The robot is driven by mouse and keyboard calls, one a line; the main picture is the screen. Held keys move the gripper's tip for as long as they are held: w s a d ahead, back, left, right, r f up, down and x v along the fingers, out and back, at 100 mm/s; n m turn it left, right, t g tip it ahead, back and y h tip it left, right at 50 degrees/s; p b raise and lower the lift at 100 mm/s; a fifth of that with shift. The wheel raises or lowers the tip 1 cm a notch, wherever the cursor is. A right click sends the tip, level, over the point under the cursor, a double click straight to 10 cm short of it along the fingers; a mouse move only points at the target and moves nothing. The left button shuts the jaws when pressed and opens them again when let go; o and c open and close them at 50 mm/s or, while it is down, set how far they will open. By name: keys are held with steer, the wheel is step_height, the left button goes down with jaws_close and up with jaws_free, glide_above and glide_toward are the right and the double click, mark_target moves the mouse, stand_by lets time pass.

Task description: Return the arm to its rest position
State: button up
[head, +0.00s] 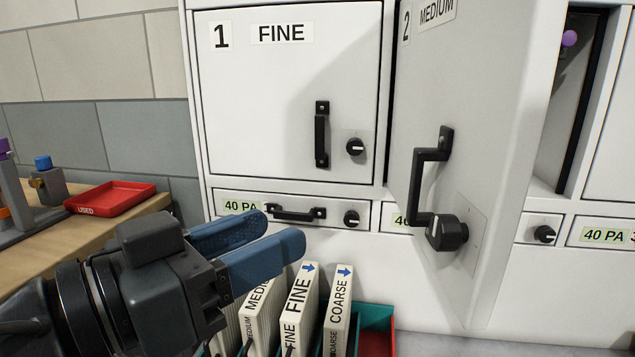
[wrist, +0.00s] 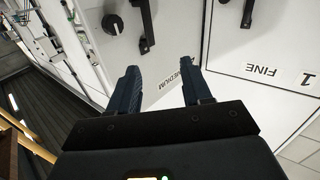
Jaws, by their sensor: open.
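My gripper (head: 275,240) is at the lower left of the head view, in front of the cabinet and above the filter rack. Its two blue fingers are apart, with nothing between them. In the wrist view the fingers (wrist: 160,88) also stand apart, with the open MEDIUM door behind them. Door 2 MEDIUM (head: 480,130) is swung open towards me, to the right of my gripper. Door 1 FINE (head: 275,120) is shut.
Filters labelled MEDIUM, FINE (head: 299,305) and COARSE (head: 339,305) stand below my gripper, near a green and red bin (head: 377,318). A red USED tray (head: 110,198) sits on the wooden bench (head: 50,235) at left. A 40 PA drawer (head: 335,213) is behind my fingers.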

steer(key=w+d+f+n+t+y+p, duration=0.15)
steer(key=d+f+n+y, duration=0.35)
steer(key=f, duration=0.5)
steer(key=w+d+f+n+t+y+p, duration=0.1)
steer(key=d+f+n+y+p, duration=0.15)
steer(key=d+f+n, duration=0.55)
steer(key=s+d+f+g+y, duration=0.1)
steer(key=s+d+f+y, duration=0.2)
steer(key=s+f, duration=0.45)
steer(key=s+d+f+g+y+p, duration=0.1)
steer(key=s+d+y, duration=0.15)
steer(key=s, duration=0.35)
steer(key=s+d+f+y+p, duration=0.1)
steer(key=s+d+f+p, duration=0.15)
steer(key=s, duration=0.35)
steer(key=s+d+r+m+t+h+p, duration=0.1)
steer(key=s+d+r+m, duration=0.3)
steer(key=s+r, duration=0.9)
steer(key=shift+s+d+r+t+p, duration=0.4)
steer(key=shift+d+p, duration=0.1)
steer(key=shift+d, duration=0.45)
steer(key=shift+o, duration=0.3)
steer(key=shift+f, duration=0.1)
